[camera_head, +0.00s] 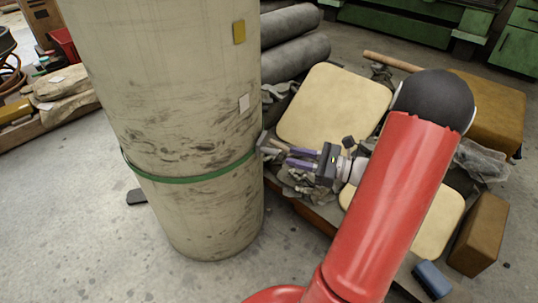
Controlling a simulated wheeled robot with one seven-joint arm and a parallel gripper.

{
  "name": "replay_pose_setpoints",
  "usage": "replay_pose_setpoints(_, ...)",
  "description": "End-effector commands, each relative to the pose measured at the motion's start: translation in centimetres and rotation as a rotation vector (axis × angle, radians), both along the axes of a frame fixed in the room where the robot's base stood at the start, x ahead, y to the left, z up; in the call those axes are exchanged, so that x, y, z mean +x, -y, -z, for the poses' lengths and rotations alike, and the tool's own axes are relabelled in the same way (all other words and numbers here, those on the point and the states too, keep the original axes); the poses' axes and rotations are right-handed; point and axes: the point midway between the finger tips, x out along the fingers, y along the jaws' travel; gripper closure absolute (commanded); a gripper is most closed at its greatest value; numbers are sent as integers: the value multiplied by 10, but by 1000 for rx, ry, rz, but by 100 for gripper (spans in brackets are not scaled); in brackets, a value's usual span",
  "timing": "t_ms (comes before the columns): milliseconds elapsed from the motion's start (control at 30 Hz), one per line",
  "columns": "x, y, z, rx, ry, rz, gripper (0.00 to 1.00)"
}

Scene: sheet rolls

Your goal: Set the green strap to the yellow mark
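A tall pale roll (180,110) stands upright on the floor left of centre. The yellow mark (239,32) is high on the roll's right side, well above the strap. A small grey piece (263,139) shows at the roll's right edge by the strap's end. My gripper (287,155) points left toward this piece, just right of the roll.
Behind my gripper are dark grey rolls (295,58), cream cushions (333,105) and clutter. A brown block (479,235) and a blue item (433,280) lie right. The floor left of the roll is mostly clear.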

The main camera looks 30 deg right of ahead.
Motion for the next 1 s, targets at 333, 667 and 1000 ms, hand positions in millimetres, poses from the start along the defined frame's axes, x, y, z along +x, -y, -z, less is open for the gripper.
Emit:
replay_pose_setpoints(333,39,-40,0,-2,0,-8,75)
replay_pose_setpoints(667,50,-51,-1,-4,-1,-6,75)
replay_pose_setpoints(1000,50,-50,-1,-4,-1,-6,100)
